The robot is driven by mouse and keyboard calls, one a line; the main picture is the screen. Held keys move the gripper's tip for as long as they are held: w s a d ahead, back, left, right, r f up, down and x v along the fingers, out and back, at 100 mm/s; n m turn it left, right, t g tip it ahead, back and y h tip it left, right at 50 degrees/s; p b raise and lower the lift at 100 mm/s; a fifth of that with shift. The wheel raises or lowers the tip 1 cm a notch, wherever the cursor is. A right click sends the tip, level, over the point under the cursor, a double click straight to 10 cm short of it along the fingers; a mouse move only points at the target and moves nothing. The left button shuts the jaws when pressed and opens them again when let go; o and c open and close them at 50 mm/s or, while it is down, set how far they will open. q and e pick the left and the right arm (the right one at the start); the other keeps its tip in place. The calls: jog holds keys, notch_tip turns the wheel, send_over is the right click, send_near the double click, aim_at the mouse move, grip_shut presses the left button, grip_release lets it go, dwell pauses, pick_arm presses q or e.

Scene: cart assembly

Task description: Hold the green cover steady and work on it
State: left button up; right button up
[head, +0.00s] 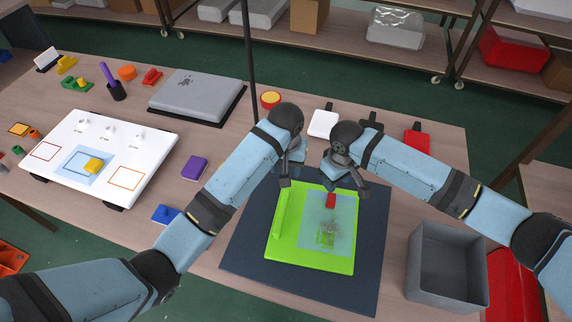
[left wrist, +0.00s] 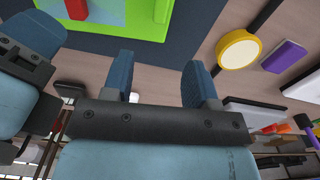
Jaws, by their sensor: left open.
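The bright green cover (head: 285,253) lies flat on a dark mat (head: 243,262), with a raised bar along its left side. A translucent bluish panel (head: 343,237) lies over its middle and right, with a red block (head: 331,200) near its top edge. My left gripper (head: 288,172) is above the cover's upper left corner, open and empty. Its two spread fingers (left wrist: 160,85) show in the left wrist view, with part of the green cover (left wrist: 148,22) at the top. My right gripper (head: 345,183) is above the cover's top right, near the red block, and looks open.
A grey bin (head: 447,268) stands to the right of the mat. A white board (head: 140,155) with outlined squares is at the left. A purple block (head: 195,168), a blue block (head: 166,215), a red-and-yellow round container (head: 270,99) and a grey box (head: 199,95) lie around.

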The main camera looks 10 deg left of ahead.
aim_at(286, 192)
pick_arm(q)
notch_tip(286, 192, down, 14)
jog(key=shift+r, duration=0.2)
dwell(0.4)
grip_shut()
jog(key=c, duration=0.8)
grip_release()
jog(key=shift+c, duration=0.2)
grip_shut()
pick_arm(e)
jog(key=shift+o, duration=0.2)
